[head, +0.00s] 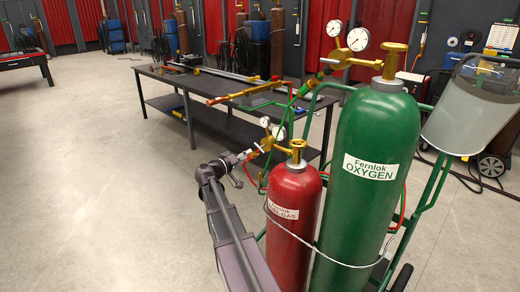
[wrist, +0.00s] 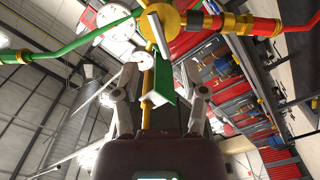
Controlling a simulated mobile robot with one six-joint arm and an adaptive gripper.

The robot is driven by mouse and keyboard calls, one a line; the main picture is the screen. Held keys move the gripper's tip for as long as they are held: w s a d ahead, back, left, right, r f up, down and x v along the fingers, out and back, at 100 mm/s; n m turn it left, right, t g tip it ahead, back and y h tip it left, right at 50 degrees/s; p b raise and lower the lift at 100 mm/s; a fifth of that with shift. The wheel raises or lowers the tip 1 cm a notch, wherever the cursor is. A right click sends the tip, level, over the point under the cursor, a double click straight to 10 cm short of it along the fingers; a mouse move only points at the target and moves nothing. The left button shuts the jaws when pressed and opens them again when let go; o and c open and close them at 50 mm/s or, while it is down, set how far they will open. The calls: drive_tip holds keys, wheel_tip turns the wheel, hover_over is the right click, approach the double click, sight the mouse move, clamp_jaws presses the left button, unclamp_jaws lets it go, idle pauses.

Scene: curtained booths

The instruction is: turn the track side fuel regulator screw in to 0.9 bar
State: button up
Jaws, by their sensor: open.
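The red fuel gas cylinder (head: 292,225) stands upright, strapped beside the taller green oxygen cylinder (head: 372,165). Its brass regulator (head: 265,145) carries two small white gauges (head: 278,132); their readings are too small to tell. A small silvery screw handle (head: 247,155) sits on the regulator's left side, close to my gripper (head: 236,160). In the wrist view my gripper (wrist: 160,92) is open, its fingers spread below the round brass regulator body (wrist: 166,28). A pale bar (wrist: 158,35) crosses that body, and a green piece shows between the fingers. I cannot tell whether the fingers touch the handle.
A dark work table (head: 170,82) with rods and a torch on it stands behind the cylinders. The oxygen regulator with its gauges (head: 358,39) is at upper right. Red and green hoses run near the regulators. The floor (head: 80,180) at left is clear.

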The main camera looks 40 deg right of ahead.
sight(260, 148)
drive_tip(key=d, duration=0.8)
drive_tip(key=shift+w+d, duration=0.1)
drive_tip(key=shift+w, duration=0.25)
